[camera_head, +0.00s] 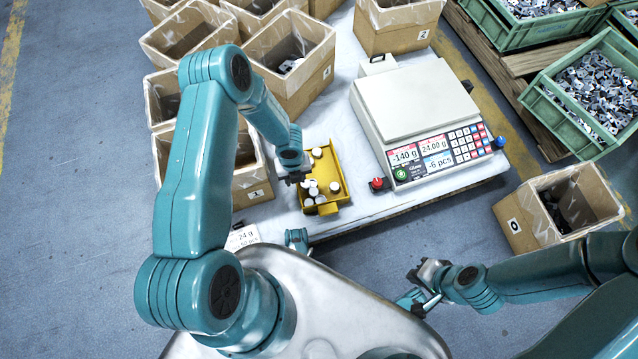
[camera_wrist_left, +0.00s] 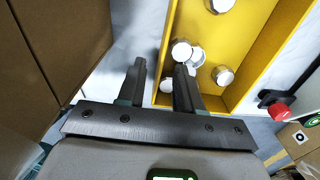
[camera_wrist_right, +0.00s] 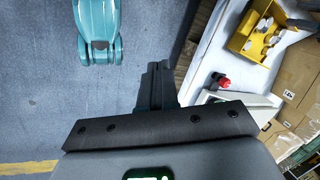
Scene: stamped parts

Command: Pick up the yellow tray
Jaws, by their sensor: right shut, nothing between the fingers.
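The yellow tray (camera_head: 327,209) lies on the white table left of the scale, with several small white-and-metal round parts (camera_head: 313,188) in it. My left gripper (camera_head: 297,179) is at the tray's left side. In the left wrist view its fingers (camera_wrist_left: 158,72) are apart, one outside the tray's side wall and one over its inside; the tray (camera_wrist_left: 252,65) fills the upper right. I cannot tell whether the fingers touch the wall. My right gripper (camera_head: 418,278) is shut and empty, away from the table; the tray also shows in the right wrist view (camera_wrist_right: 237,42).
A counting scale (camera_head: 405,105) stands right of the tray, with a red knob (camera_head: 377,183) near its corner. Open cardboard boxes (camera_head: 252,188) crowd the left and back. A box (camera_head: 515,225) and green crates (camera_head: 560,140) stand at right. The floor around my right gripper is clear.

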